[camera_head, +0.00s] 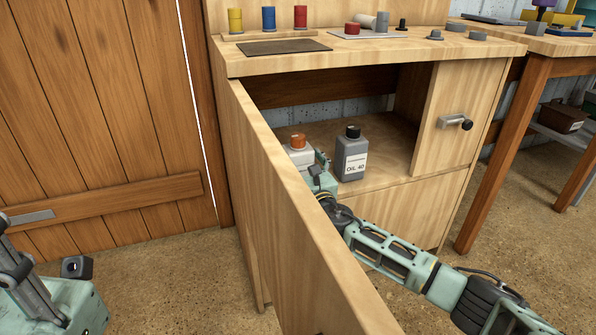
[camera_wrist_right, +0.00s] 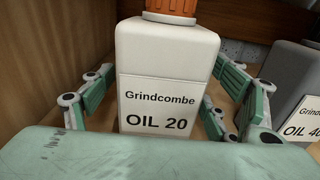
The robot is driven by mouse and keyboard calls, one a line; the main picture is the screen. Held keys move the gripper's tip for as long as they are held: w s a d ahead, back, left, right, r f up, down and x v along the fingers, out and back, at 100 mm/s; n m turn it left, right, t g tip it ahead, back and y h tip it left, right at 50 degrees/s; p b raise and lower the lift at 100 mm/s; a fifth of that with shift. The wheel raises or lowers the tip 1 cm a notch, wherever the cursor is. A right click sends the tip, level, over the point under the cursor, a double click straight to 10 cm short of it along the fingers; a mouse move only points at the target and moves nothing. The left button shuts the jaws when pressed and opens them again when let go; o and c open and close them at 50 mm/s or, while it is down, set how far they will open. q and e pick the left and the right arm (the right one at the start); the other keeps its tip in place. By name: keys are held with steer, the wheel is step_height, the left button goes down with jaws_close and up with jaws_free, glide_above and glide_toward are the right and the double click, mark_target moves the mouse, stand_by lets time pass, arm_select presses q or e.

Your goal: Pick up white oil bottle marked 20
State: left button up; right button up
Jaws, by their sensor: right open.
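The white oil bottle (camera_head: 300,154) with an orange cap stands upright inside the open cabinet, partly hidden by my right arm and the cabinet door. In the right wrist view the white bottle (camera_wrist_right: 165,75) is close, and its label reads "Grindcombe OIL 20". My right gripper (camera_wrist_right: 160,105) is open, with a finger on each side of the bottle. A gap shows at the left finger; whether the right finger touches cannot be told. In the head view the right gripper (camera_head: 318,172) is at the bottle.
A grey bottle marked OIL 40 (camera_head: 351,155) stands just right of the white one and also shows in the right wrist view (camera_wrist_right: 292,85). The open cabinet door (camera_head: 290,220) stands left of my right arm. The cabinet's side wall (camera_wrist_right: 50,50) is close on the left.

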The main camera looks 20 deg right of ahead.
steer(key=c, duration=1.6)
steer(key=shift+r, duration=0.15)
steer(key=shift+c, duration=0.5)
